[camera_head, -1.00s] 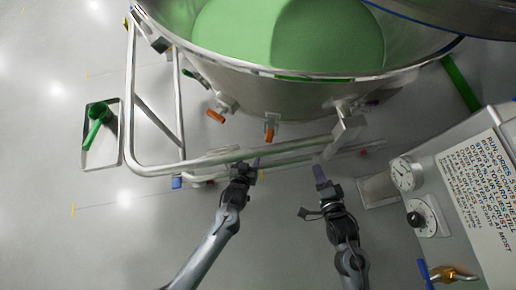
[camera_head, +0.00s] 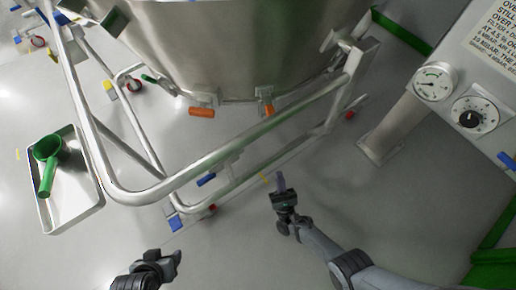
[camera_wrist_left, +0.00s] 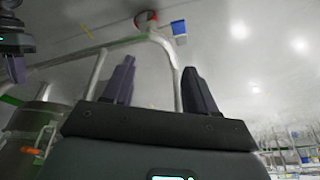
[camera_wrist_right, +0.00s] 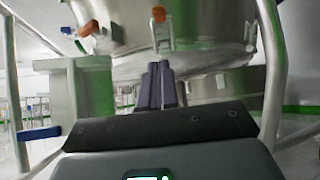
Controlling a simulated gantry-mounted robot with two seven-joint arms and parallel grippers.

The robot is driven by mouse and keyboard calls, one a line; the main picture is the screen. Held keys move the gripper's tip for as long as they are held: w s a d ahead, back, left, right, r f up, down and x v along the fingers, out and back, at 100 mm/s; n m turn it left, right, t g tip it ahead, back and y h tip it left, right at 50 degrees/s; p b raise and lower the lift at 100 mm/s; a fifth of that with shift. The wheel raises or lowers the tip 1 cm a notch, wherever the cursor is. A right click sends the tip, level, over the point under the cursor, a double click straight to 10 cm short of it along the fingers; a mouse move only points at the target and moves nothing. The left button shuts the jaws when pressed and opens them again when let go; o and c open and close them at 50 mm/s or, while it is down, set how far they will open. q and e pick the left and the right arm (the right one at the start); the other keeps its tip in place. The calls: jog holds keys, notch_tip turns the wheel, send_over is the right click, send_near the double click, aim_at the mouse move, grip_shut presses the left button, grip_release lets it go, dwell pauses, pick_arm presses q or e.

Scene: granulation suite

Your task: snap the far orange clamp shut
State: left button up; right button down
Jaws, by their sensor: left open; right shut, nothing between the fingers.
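Two orange clamps hang at the lower rim of the steel bowl in the head view. The left clamp (camera_head: 201,112) lies roughly level; the right clamp (camera_head: 268,105) points downward. I cannot tell for sure which is the far one. Two orange handles also show in the right wrist view, one at upper left (camera_wrist_right: 87,28) and one near the top middle (camera_wrist_right: 158,14). My right gripper (camera_head: 280,181) is shut and empty, below the right clamp and apart from it. My left gripper (camera_head: 178,258) is open and empty at lower left, away from both clamps.
A steel tube frame (camera_head: 250,131) runs between my grippers and the bowl (camera_head: 230,50). A tray (camera_head: 78,205) with a green scoop (camera_head: 46,165) lies at left. A gauge panel (camera_head: 455,100) stands at right. The floor at lower middle is clear.

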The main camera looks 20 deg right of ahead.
jog(key=w, duration=0.3)
jog(key=t+b, duration=0.1)
jog(key=b, duration=0.1)
send_near(268, 107)
jog(key=shift+x, duration=0.9)
pick_arm(q)
jog(key=shift+s+d+f, duration=0.2)
jog(key=shift+f, duration=0.55)
jog(key=shift+s+d+f, duration=0.2)
jog(key=shift+f, duration=0.55)
jog(key=shift+s+d+f, duration=0.2)
jog(key=shift+f, duration=0.55)
pick_arm(e)
jog(key=shift+w+d+r, duration=0.15)
jog(key=shift+d+r, duration=0.3)
jog(key=shift+d, duration=0.15)
pick_arm(q)
jog(key=shift+s+a, duration=0.15)
pick_arm(e)
jog(key=shift+a, duration=0.15)
